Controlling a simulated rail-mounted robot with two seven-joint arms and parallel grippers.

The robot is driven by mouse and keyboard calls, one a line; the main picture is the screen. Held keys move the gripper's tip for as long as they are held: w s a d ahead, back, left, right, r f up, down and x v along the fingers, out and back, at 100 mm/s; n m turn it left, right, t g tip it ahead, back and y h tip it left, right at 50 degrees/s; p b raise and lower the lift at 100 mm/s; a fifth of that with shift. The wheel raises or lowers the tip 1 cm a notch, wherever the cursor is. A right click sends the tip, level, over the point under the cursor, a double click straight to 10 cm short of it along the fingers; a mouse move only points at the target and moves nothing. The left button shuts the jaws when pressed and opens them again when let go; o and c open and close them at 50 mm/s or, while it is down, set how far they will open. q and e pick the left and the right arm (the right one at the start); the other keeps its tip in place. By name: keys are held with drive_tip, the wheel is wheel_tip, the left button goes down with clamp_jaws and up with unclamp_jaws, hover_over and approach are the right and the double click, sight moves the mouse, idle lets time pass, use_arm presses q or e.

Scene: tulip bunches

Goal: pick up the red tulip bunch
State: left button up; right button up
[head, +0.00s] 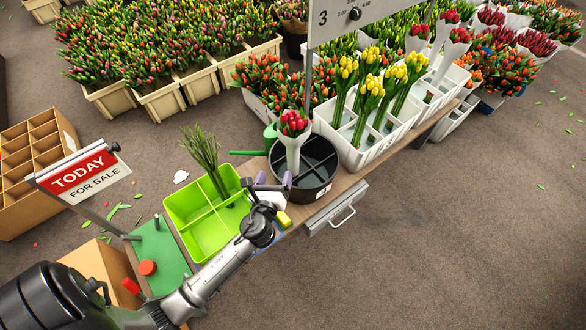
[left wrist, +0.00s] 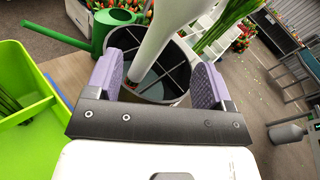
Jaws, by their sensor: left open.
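The red tulip bunch (head: 293,124) has red heads in a white paper wrap and stands upright in a round black divided bucket (head: 325,184). My left gripper (head: 273,181) is at the bucket's near left side, close to the lower part of the wrap. In the left wrist view, the jaws (left wrist: 157,80) with purple pads are spread apart. The white wrap (left wrist: 168,35) shows between them with a gap on each side, so they are not closed on it. The flower heads are out of that view. My right gripper is not in view.
A lime green divided tray (head: 190,208) with green stems stands left of the bucket. A green watering can (head: 270,138) is behind it. A white crate (head: 372,150) with yellow tulip bunches stands to the right. A sign (head: 340,22) rises above the bucket on a post.

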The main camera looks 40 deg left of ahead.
sight(291, 153)
use_arm(q)
drive_tip(key=w+a+f+m+b, duration=0.1)
drive_tip(key=w, duration=0.2)
drive_tip(key=w+a+f+m+b, duration=0.1)
drive_tip(key=w+f+b, duration=0.1)
drive_tip(key=w, duration=0.1)
drive_tip(key=w+f+m+t+b, duration=0.1)
drive_tip(key=w+m, duration=0.1)
drive_tip(key=w, duration=0.2)
drive_tip(key=shift+a+f+h+b, duration=0.15)
drive_tip(key=shift+a+h+b, duration=0.25)
drive_tip(key=shift+w+a+f+b, duration=0.15)
drive_tip(key=shift+w+a+b, duration=0.1)
drive_tip(key=shift+w+b, duration=0.1)
drive_tip(key=b+x, duration=0.1)
drive_tip(key=x, duration=0.2)
drive_tip(key=shift+w+a+f, duration=0.1)
drive_tip(key=shift+w+a+b, duration=0.2)
drive_tip(key=shift+w+b, duration=0.15)
drive_tip(key=shift+w, duration=0.15)
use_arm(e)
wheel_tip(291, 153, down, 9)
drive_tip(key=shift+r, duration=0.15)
